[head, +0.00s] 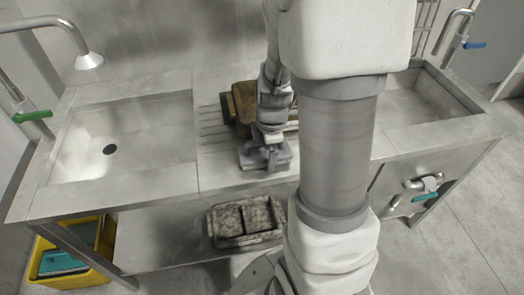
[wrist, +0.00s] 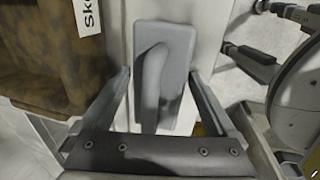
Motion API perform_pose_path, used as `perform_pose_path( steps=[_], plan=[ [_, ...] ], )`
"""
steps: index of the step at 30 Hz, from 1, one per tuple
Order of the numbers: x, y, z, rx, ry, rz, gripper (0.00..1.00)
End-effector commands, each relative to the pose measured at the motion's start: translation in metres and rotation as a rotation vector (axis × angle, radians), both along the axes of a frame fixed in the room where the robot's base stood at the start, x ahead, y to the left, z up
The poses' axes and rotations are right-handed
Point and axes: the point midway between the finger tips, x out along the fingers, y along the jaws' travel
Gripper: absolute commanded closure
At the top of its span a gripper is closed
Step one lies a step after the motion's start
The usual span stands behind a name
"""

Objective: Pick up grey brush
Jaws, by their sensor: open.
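The grey brush (wrist: 177,40) is a flat rectangular block with a raised, curved handle along it. In the wrist view it lies on a pale surface, lengthwise ahead of my gripper (wrist: 158,76). My gripper is open, with one finger on each side of the brush in the picture. The right finger overlaps the brush's right edge; how far apart they are in depth I cannot tell. In the head view my gripper (head: 265,157) is low over the front of the counter between the sinks. There the brush is hard to separate from the gripper.
A brown container (head: 243,103) stands behind my gripper and shows at left in the wrist view (wrist: 50,60). Sinks lie left (head: 130,140) and right (head: 410,97). A mottled grey bin (head: 245,240) is on the lower shelf, a yellow bin (head: 70,278) at lower left.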

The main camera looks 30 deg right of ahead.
Motion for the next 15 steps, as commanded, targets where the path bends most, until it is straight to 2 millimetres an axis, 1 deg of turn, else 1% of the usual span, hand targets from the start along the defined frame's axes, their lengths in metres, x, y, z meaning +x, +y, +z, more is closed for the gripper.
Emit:
perform_pose_path(
  steps=[5, 8, 9, 11, 15],
  plan=[
    [0.0002, -0.0001, 0.0005, 0.0, -0.001, 0.0, 0.07],
    [0.0002, -0.0001, 0.0005, 0.0, -0.001, 0.0, 0.23],
    [0.0001, 0.0, 0.0005, 0.0, -0.001, 0.0, 0.3],
    [0.0001, 0.0001, 0.0005, 0.0, 0.0, 0.0, 0.41],
    [0.0, 0.0001, 0.0005, 0.0, 0.0, 0.0, 0.66]
  ],
)
